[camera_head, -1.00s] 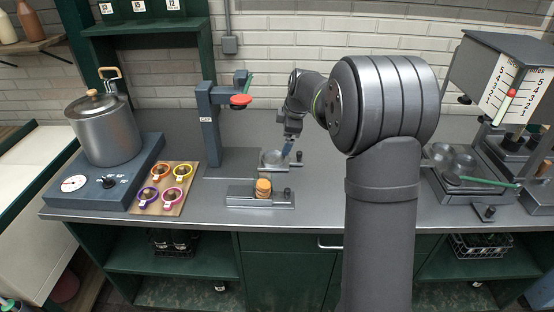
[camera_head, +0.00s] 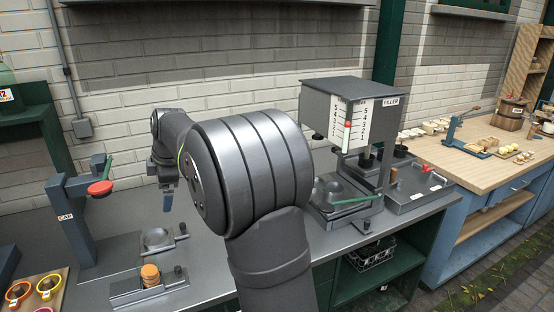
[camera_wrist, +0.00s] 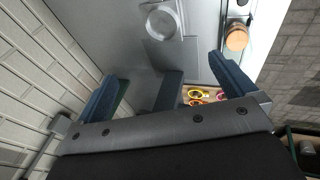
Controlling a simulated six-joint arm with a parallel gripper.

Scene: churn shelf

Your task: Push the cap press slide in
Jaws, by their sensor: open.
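The cap press (camera_head: 76,225) is a blue-grey column marked CAP, with a red round head (camera_head: 100,188) and a green lever. Its slide (camera_head: 160,241) carries a shallow round dish and a small dark knob, and sits out to the right of the column, not under the red head. My gripper (camera_head: 167,203) hangs above and behind the dish, apart from it. In the wrist view my gripper (camera_wrist: 165,90) has its two blue fingers wide apart with nothing held. The slide's dish (camera_wrist: 163,20) shows there beyond the fingers. A dark grey post shows between the fingers.
A grey holder (camera_head: 125,291) with a stack of orange caps (camera_head: 150,275) stands in front of the slide. Coloured rings (camera_head: 48,286) lie at lower left. The filler (camera_head: 345,130) stands right. Bare counter (camera_head: 205,260) lies right of the slide.

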